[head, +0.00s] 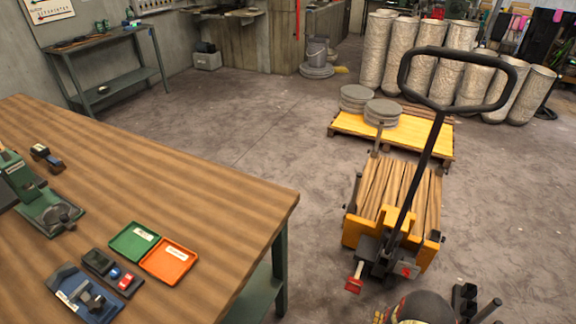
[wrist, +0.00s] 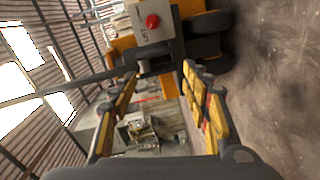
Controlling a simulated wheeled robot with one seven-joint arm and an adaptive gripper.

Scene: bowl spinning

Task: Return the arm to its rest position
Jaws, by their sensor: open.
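My gripper (wrist: 158,75) shows in the wrist view with its two yellow-padded fingers spread apart. The gap between them is empty and nothing touches the pads. The wrist view is turned on its side and looks out across the workshop, with an orange machine (wrist: 195,12) beyond the fingertips. In the head view, dark rounded parts show at the bottom right edge; I cannot clearly make out the gripper there.
A wooden workbench (head: 190,190) fills the left, holding a green tray (head: 133,241), an orange tray (head: 168,262), a green machine (head: 45,205) and a blue device (head: 75,298). A pallet jack (head: 392,232) stands right of it. Bare floor (head: 240,125) lies beyond the bench.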

